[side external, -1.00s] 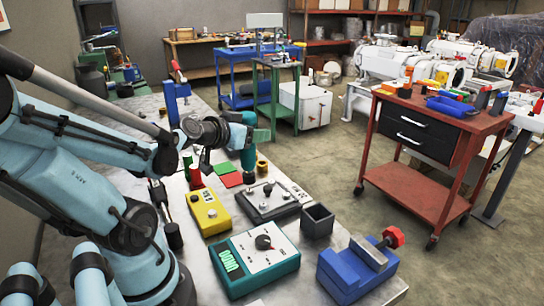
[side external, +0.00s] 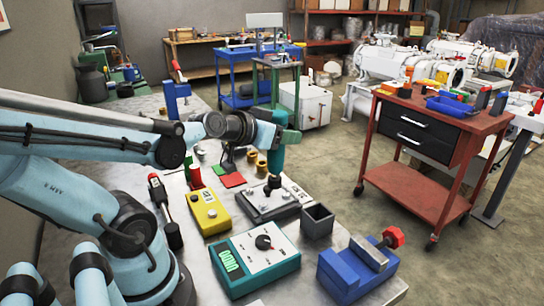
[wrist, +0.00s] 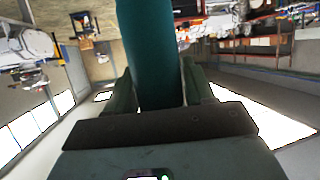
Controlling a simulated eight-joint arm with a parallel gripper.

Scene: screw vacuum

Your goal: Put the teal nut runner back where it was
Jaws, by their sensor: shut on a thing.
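The teal nut runner (side external: 277,157) hangs roughly upright from my gripper (side external: 281,127) in the side external view. Its dark lower end is over or near the grey control box (side external: 265,205); I cannot tell whether it touches. In the wrist view the teal body (wrist: 150,50) runs between the two dark green fingers of my gripper (wrist: 153,88), which are shut on it. The nut runner's lower tip is out of the wrist view.
Red (side external: 232,180) and green mats lie behind. Small brass cylinders (side external: 252,156) stand nearby. A red cart (side external: 430,120) stands right.

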